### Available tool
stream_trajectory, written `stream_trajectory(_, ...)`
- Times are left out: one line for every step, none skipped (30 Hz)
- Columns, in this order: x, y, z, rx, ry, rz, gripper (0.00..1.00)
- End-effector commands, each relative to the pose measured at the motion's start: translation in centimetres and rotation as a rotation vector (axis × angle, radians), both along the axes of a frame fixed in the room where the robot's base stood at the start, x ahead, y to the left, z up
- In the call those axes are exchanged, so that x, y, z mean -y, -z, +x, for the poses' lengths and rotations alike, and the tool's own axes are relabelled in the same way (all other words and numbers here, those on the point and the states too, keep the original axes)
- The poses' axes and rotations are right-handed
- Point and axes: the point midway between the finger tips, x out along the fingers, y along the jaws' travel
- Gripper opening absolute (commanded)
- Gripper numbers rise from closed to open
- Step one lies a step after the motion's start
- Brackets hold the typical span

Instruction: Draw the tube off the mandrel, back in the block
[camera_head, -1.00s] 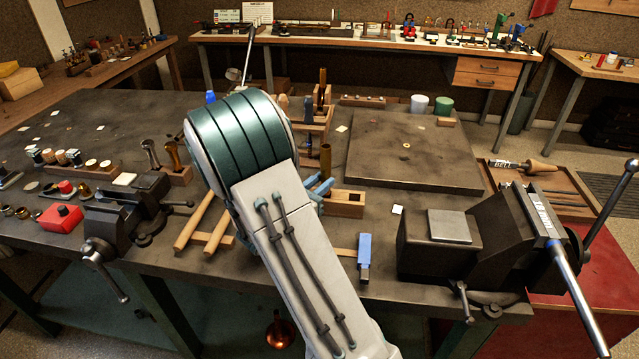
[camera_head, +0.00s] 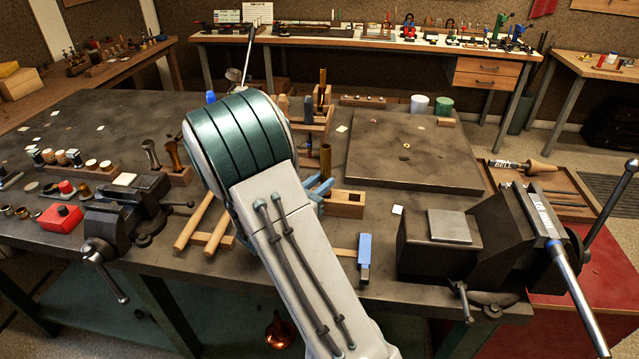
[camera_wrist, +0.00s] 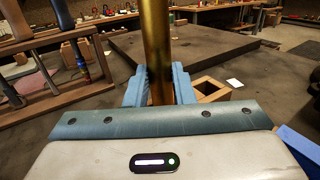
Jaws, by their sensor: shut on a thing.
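A brass tube (camera_head: 325,160) stands upright in the head view, just beyond my forearm. In the wrist view the tube (camera_wrist: 157,45) rises between the two blue fingers of my gripper (camera_wrist: 159,88), which is shut on it. In the head view the gripper (camera_head: 322,188) is mostly hidden behind my arm. A wooden block (camera_head: 345,204) with a square opening stands just right of the gripper; it also shows in the wrist view (camera_wrist: 212,92). The tube's lower end is hidden. A steel rod (camera_head: 572,283), perhaps the mandrel, slants forward from the right vise (camera_head: 490,240).
A wooden rack (camera_head: 312,115) stands behind the tube. A flat dark plate (camera_head: 415,150) at the back right is mostly clear.

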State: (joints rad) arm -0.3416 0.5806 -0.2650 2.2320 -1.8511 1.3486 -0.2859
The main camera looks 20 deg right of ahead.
Motion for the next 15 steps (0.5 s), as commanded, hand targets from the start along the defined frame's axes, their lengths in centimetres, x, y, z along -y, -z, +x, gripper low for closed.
stream_trajectory(-0.01, 0.00, 0.00, 0.000, 0.000, -0.001, 0.00)
stream_trajectory(0.00, -0.01, 0.01, 0.000, 0.000, -0.001, 0.00)
stream_trajectory(0.00, -0.02, 0.00, 0.000, 0.000, -0.001, 0.00)
stream_trajectory(0.00, -0.02, 0.00, 0.000, 0.000, 0.000, 0.00)
stream_trajectory(0.00, -0.02, 0.00, 0.000, 0.000, 0.000, 0.00)
stream_trajectory(0.00, -0.02, 0.00, 0.000, 0.000, 0.000, 0.00)
stream_trajectory(0.00, -0.01, 0.00, 0.000, 0.000, 0.000, 0.00)
stream_trajectory(0.00, 0.02, 0.01, 0.000, 0.000, 0.000, 0.00)
stream_trajectory(0.00, 0.07, 0.01, 0.000, 0.000, 0.000, 0.00)
stream_trajectory(0.00, 0.12, 0.00, 0.000, 0.000, 0.000, 0.00)
stream_trajectory(0.00, 0.18, 0.00, 0.000, 0.000, 0.000, 0.00)
stream_trajectory(0.00, 0.27, 0.00, 0.000, 0.000, 0.000, 0.00)
stream_trajectory(-0.01, 0.35, 0.01, 0.000, 0.000, 0.000, 0.00)
stream_trajectory(-0.01, 0.43, 0.01, 0.000, 0.000, 0.000, 0.00)
stream_trajectory(0.00, 0.54, 0.01, 0.000, 0.000, 0.000, 0.00)
